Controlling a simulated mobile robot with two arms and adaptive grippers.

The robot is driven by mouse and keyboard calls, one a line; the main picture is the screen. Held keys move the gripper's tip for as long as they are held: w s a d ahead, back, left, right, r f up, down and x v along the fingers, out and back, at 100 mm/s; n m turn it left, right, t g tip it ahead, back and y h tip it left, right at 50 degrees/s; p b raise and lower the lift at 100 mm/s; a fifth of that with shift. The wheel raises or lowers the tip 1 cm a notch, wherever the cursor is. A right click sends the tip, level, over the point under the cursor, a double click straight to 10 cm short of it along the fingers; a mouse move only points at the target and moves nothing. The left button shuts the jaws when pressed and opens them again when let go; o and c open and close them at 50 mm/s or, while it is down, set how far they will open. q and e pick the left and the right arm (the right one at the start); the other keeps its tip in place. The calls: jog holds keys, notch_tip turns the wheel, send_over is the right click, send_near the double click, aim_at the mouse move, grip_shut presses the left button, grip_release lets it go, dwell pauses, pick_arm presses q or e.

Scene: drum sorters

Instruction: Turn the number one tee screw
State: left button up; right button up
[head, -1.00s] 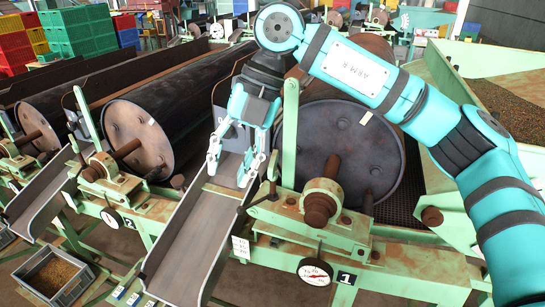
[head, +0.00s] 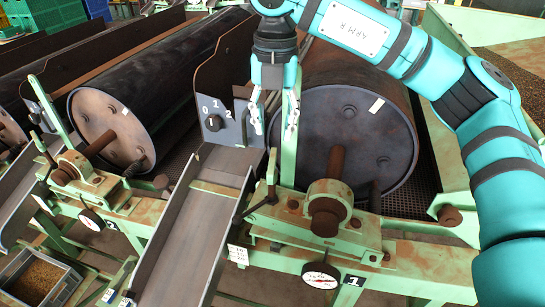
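The number one machine carries a black "1" plate (head: 354,280) on its green front frame. A dark tee screw (head: 262,204) with a crossbar sticks out at the left of its rusty bearing block (head: 328,210). My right gripper (head: 275,130) hangs fingers-down above the tee screw, in front of the drum's left edge. Its two fingers are apart with nothing between them that I can see as held. A green upright bar (head: 287,168) overlaps the right finger in view; I cannot tell if they touch. My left gripper is out of view.
A grey chute (head: 195,235) slopes down left of the tee screw. The large drum (head: 345,125) and a round gauge (head: 320,275) are close by. A neighbouring drum (head: 110,130) stands left.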

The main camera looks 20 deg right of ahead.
aim_at(272, 160)
jog(key=f, duration=0.2)
jog(key=f+p, duration=0.1)
jog(key=f, duration=0.2)
jog(key=f+p, duration=0.1)
jog(key=f, duration=0.1)
jog(key=shift+w+f, duration=0.15)
jog(key=shift+w, duration=0.2)
jog(key=shift+f+p, duration=0.3)
jog(key=shift+f, duration=1.1)
jog(key=c, duration=0.7)
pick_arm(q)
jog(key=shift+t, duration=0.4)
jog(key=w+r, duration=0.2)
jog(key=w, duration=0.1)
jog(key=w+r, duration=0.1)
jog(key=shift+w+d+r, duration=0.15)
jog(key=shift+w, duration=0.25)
pick_arm(e)
grip_shut()
